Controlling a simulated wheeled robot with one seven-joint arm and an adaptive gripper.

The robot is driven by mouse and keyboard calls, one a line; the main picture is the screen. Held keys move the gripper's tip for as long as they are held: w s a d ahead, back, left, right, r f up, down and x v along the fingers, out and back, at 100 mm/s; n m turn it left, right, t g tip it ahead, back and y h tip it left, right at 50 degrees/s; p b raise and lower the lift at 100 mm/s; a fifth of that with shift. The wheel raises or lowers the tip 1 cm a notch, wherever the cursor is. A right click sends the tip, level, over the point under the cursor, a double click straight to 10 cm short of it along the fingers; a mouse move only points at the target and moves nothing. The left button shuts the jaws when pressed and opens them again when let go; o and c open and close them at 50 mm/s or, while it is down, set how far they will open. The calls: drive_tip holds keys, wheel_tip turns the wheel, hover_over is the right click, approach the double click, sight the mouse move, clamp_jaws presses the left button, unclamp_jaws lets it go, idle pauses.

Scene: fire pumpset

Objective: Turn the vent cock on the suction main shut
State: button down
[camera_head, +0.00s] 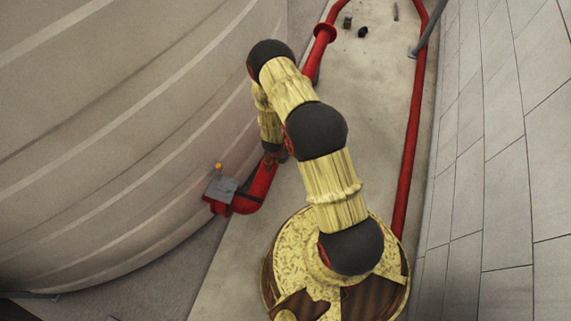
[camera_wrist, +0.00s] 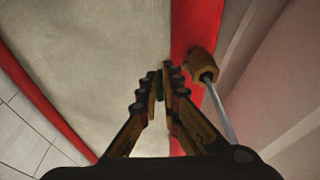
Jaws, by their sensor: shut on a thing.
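The suction main shows as a red pipe (camera_wrist: 192,30) in the wrist view. My gripper (camera_wrist: 160,84) is over its left edge, with its fingertips close together on a small dark green piece (camera_wrist: 159,86). The piece looks like the vent cock's handle, but most of it is hidden by the fingers. A brass-coloured fitting (camera_wrist: 203,67) with a thin grey rod is just right of the fingers, apart from the tips. In the head view my arm reaches to the red pipe (camera_head: 262,186), and the fingers and the cock are hidden there.
A big pale ribbed tank (camera_head: 110,110) fills the left of the head view. A grey box (camera_head: 221,189) with a small yellow top sits by the pipe's flange. Another red pipe (camera_head: 408,150) runs along the tiled wall (camera_head: 500,150) on the right. Small dark items (camera_head: 362,32) lie on the far floor.

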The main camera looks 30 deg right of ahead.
drive_tip(key=shift+s+a+f+t+h, duration=0.2)
drive_tip(key=shift+a+t+h, duration=0.1)
drive_tip(key=shift+a+h, duration=0.1)
drive_tip(key=shift+s+a+f+t+h+b, duration=0.35)
drive_tip(key=shift+t+h+b, duration=0.3)
drive_tip(key=shift+h+b, duration=0.3)
drive_tip(key=shift+s+a+f+t+h+b, duration=0.25)
drive_tip(key=shift+a+f+t+h+b, duration=0.15)
drive_tip(key=shift+t+h+b, duration=0.5)
drive_tip(key=shift+s+a+f+t+h+b, duration=0.4)
drive_tip(key=shift+h+b, duration=0.35)
drive_tip(key=shift+b, duration=0.35)
drive_tip(key=shift+w+r, duration=0.1)
drive_tip(key=c, duration=2)
unclamp_jaws()
drive_tip(key=shift+d, duration=0.1)
